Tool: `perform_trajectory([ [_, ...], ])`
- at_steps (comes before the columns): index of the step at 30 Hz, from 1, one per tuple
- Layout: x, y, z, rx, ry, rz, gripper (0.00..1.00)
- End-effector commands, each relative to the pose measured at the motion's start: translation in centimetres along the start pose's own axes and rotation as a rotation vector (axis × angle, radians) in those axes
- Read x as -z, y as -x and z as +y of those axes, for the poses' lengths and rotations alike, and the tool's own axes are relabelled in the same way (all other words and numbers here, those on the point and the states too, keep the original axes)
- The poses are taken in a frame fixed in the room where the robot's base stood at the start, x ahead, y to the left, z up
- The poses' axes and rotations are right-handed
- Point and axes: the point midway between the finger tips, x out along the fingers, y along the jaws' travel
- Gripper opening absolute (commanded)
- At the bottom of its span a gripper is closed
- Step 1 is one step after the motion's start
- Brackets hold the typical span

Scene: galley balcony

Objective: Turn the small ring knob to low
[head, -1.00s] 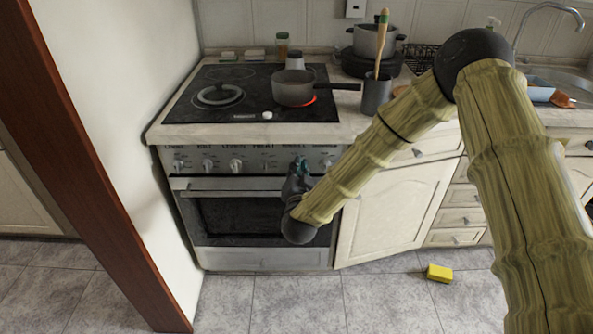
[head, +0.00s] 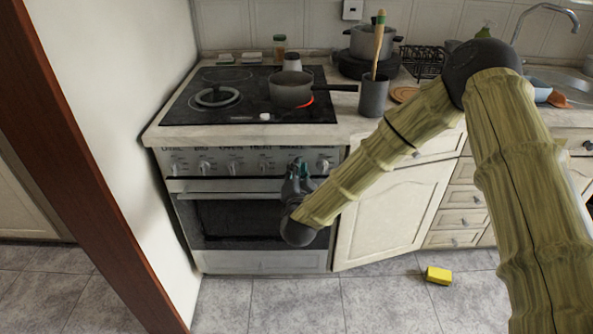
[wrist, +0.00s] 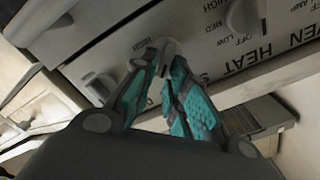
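The stove's front panel (head: 190,156) carries a row of grey knobs with dark labels. The small ring knob's place is between the heat knob (head: 265,167) and the rightmost knob (head: 323,166). My gripper (head: 298,165) is at that place and hides the knob in the head view. In the wrist view, my gripper's teal-padded fingers (wrist: 168,58) converge at the panel, with a narrow grey piece between the tips that looks like the knob. The lettering there is upside down, and HIGH shows beside the tips. The knob's setting cannot be read.
A grey saucepan (head: 290,91) stands on a glowing red ring (head: 310,101) of the black hob (head: 185,112). The oven door (head: 222,222) is below my gripper. A cabinet door (head: 390,210) stands to the right. A yellow sponge (head: 439,275) lies on the floor.

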Motion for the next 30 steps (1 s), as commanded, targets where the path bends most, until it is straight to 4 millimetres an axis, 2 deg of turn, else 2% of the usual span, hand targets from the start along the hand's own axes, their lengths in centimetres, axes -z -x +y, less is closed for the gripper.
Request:
perform_trajectory([
  [14, -0.1, 0.6, -0.1, 0.002, 0.0, -0.002, 0.31],
  [17, -0.1, 1.6, -0.1, 0.002, 0.0, -0.003, 0.31],
  [30, -0.1, 9.3, -0.1, 0.001, 0.001, -0.003, 0.31],
])
